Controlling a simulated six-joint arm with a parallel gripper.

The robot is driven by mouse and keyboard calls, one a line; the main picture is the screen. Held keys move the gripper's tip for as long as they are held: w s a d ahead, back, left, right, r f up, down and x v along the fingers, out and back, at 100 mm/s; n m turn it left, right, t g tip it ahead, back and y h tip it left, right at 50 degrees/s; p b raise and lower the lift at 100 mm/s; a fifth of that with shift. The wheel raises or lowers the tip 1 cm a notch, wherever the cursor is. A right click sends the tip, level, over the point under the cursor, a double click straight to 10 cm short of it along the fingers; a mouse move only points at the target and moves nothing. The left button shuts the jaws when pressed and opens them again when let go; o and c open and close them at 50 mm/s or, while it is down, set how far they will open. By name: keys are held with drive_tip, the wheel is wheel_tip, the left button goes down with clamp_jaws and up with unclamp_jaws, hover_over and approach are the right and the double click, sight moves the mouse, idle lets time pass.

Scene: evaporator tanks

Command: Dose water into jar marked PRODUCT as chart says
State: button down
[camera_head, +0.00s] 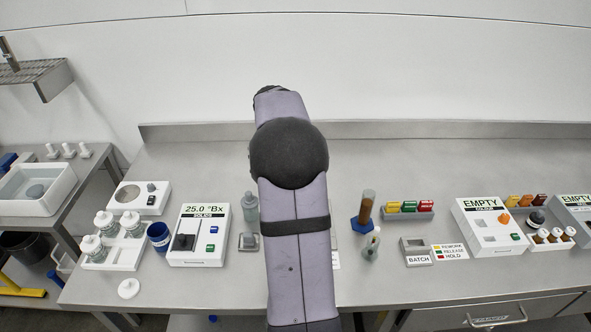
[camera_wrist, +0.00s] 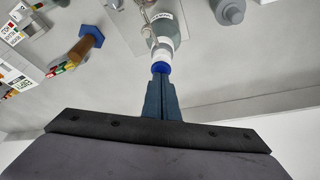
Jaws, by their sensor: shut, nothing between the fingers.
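In the wrist view my gripper (camera_wrist: 161,88) is shut and empty, its dark fingers together. Just beyond the fingertips is a blue piece (camera_wrist: 160,67), and past it a clear jar (camera_wrist: 163,27) with a white label; I cannot read the label or tell whether the fingers touch the blue piece. In the head view my arm hides the gripper and this jar. A wash-bottle-like container (camera_head: 371,246) with a pale top stands right of my arm. A grey bottle (camera_head: 250,206) stands left of it and shows in the wrist view (camera_wrist: 229,12). No chart is readable.
A brown-filled cylinder on a blue base (camera_head: 367,207) stands right of my arm. A meter reading 25.0 °Bx (camera_head: 200,235) and a white rack of bottles (camera_head: 122,254) are left. A BATCH block (camera_head: 416,251) and an EMPTY display unit (camera_head: 488,226) are right. The front right-centre bench is clear.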

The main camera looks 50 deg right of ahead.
drive_tip(key=shift+f, duration=0.5)
drive_tip(key=shift+r, duration=0.1)
drive_tip(key=shift+r+p, duration=1.35)
drive_tip(key=shift+r, duration=0.65)
drive_tip(key=shift+f, duration=0.15)
drive_tip(key=shift+f+b, duration=1.55)
drive_tip(key=shift+f, duration=0.3)
drive_tip(key=shift+r, duration=0.1)
drive_tip(key=shift+r+p, duration=1.55)
drive_tip(key=shift+r, duration=0.35)
drive_tip(key=shift+f, duration=0.2)
